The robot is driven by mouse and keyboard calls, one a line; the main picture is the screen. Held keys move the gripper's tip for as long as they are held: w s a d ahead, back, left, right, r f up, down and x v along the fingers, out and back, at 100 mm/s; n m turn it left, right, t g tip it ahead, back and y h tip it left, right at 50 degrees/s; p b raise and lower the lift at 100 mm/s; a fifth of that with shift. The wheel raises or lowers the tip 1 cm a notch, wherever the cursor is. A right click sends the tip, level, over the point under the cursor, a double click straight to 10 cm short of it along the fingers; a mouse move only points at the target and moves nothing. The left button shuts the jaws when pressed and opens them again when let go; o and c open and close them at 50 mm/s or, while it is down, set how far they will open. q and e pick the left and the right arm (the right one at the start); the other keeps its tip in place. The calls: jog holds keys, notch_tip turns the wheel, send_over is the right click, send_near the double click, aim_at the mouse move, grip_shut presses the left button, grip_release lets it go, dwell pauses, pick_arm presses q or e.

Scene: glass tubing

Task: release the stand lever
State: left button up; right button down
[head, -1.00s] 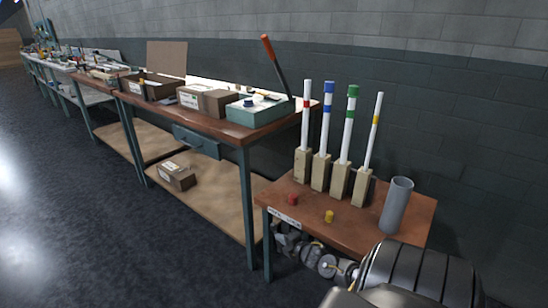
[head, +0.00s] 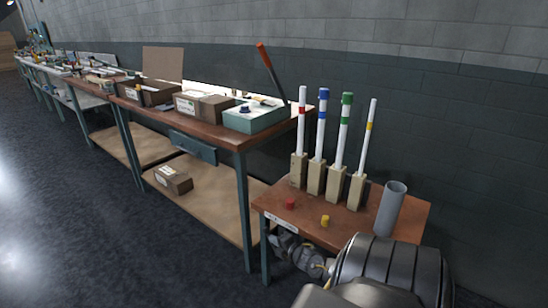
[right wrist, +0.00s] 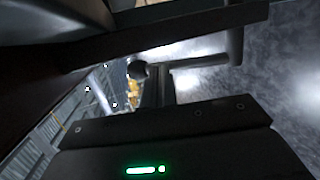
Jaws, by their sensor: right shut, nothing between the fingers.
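A dark lever with an orange handle (head: 262,52) stands tilted behind the teal box (head: 253,117) at the near end of the long bench. It is the only lever I can clearly make out, and I cannot tell whether it belongs to a stand. My right arm comes in at the bottom right. My right gripper (head: 285,246) is low at the front edge of the small table, well away from the orange-handled lever. Its fingertips are mostly hidden there. It is shut and empty. A dark bar shows close by in the right wrist view (right wrist: 205,64); I cannot tell what it is. My left gripper is not in view.
The small table (head: 360,228) holds several upright white tubes with coloured bands in wooden blocks (head: 335,184), a grey cylinder (head: 390,210), a red cap (head: 290,204) and a yellow cap (head: 325,221). The long bench carries cardboard boxes (head: 200,107). Open floor lies at left.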

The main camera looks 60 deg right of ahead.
jog(key=shift+w+r, duration=0.1)
jog(key=shift+r, duration=0.15)
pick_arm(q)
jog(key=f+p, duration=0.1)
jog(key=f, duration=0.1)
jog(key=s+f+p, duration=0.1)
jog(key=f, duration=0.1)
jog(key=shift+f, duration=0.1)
pick_arm(e)
jog(key=v, duration=0.7)
jog(key=shift+s, duration=0.4)
jog(key=shift+f, duration=0.2)
